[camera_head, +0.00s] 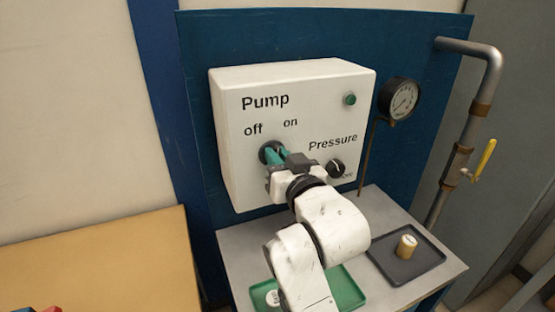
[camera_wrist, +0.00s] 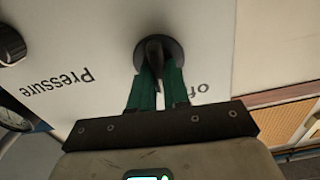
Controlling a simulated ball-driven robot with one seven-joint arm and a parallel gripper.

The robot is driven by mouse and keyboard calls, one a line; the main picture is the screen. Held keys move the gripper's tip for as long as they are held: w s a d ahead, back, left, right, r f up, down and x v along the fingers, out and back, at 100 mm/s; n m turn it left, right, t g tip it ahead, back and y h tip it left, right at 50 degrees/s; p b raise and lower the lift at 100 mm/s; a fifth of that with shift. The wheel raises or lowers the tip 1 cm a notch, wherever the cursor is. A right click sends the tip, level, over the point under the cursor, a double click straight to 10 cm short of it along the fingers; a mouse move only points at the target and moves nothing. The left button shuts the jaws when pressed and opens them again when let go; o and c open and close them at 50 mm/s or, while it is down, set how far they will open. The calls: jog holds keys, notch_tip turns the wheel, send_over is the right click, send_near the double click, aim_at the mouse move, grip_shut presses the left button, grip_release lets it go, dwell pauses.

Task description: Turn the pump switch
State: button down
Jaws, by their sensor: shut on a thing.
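The pump switch (camera_head: 267,151) is a round dark knob on the white control box (camera_head: 240,180), below the words "off" and "on". In the wrist view the switch (camera_wrist: 146,51) shows a dark lever standing out from its round base. My gripper (camera_head: 275,156) has its green fingers on either side of this lever, shut on it. In the wrist view the fingers of my gripper (camera_wrist: 158,72) reach up to the lever from below. The fingers partly hide the switch in the head view, and I cannot tell which label the lever points to.
A pressure knob (camera_head: 336,168) sits right of my gripper, a green lamp (camera_head: 350,99) above. A gauge (camera_head: 400,97) and a pipe (camera_head: 493,75) with a yellow valve handle (camera_head: 485,156) stand at the right. A green tray (camera_head: 346,289) and dark tray (camera_head: 405,272) lie below.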

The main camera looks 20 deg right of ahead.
jog(key=m, duration=0.4)
jog(key=shift+d+f+m+b, duration=0.1)
jog(key=shift+d+m+b, duration=0.05)
jog(key=shift+m+b, duration=0.25)
dwell(0.4)
jog(key=c, duration=1.1)
grip_release()
jog(key=s+b, duration=0.1)
jog(key=s, duration=0.9)
jog(key=shift+s+b, duration=0.3)
jog(key=shift+s, duration=0.1)
